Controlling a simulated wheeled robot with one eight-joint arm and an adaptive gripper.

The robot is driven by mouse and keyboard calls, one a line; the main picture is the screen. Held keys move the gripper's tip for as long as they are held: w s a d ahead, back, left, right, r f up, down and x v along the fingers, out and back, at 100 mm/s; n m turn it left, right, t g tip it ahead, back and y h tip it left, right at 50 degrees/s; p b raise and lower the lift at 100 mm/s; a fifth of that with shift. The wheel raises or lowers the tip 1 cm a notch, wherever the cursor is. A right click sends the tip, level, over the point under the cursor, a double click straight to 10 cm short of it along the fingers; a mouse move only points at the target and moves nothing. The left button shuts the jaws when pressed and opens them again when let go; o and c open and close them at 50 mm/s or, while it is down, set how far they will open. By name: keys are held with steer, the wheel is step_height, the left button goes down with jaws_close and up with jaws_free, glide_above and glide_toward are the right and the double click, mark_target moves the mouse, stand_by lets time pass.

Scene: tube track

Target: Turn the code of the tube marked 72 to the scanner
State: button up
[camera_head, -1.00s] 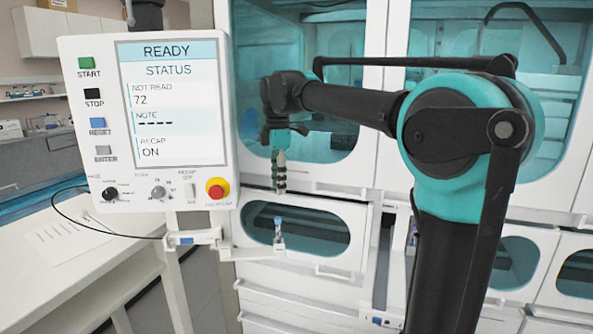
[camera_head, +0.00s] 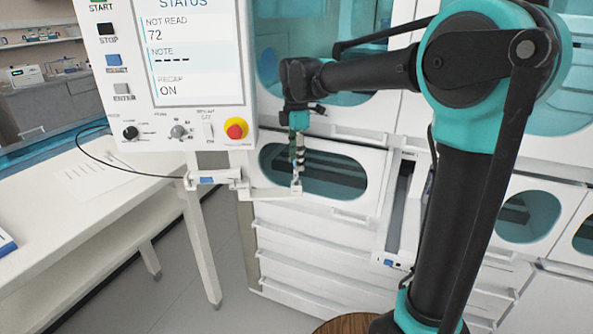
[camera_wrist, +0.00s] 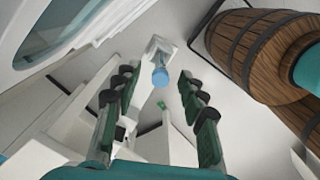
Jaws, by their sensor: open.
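One tube with a blue cap (camera_wrist: 160,76) stands in a small white holder at the end of a bracket arm (camera_head: 268,191). In the head view it is mostly hidden by my fingers. My gripper (camera_head: 297,176) points down over it. In the wrist view my gripper (camera_wrist: 156,82) is open, with the cap between and just beyond the fingertips, apart from both. No number or code on the tube is readable. The panel (camera_head: 175,70) reads NOT READ 72. A small blue-marked unit (camera_head: 206,180) sits on the bracket; I cannot tell whether it is the scanner.
A white bench (camera_head: 95,195) with a paper sheet stands at the left. White cabinets with oval windows (camera_head: 315,170) are close behind the bracket. Wooden barrels (camera_wrist: 262,50) show at the right of the wrist view. Grey floor lies open below the bracket.

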mark_target(296, 177)
steer(key=shift+f, duration=2.15)
jaws_close()
steer(key=c, duration=0.7)
jaws_free()
jaws_close()
steer(key=shift+r, duration=0.25)
